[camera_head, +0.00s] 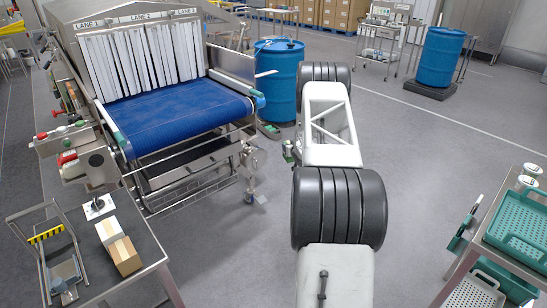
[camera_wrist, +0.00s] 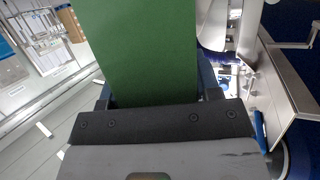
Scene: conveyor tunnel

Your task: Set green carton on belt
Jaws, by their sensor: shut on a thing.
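The green carton (camera_wrist: 150,45) fills the upper middle of the wrist view. My gripper (camera_wrist: 157,88) is shut on it, with a finger at each side, and the carton sticks out beyond them. In the head view my gripper and most or all of the carton are hidden behind my own arm. I cannot tell whether the small green patch beside the arm is part of the carton. The blue belt (camera_head: 175,113) runs out of the tunnel at the left of the head view. Its surface looks empty.
White strip curtains (camera_head: 140,60) hang at the tunnel mouth under lane labels. A blue drum (camera_head: 278,85) stands right of the belt. A steel side table (camera_head: 130,225) at lower left holds two small boxes (camera_head: 118,247). Green trays (camera_head: 520,225) are at right.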

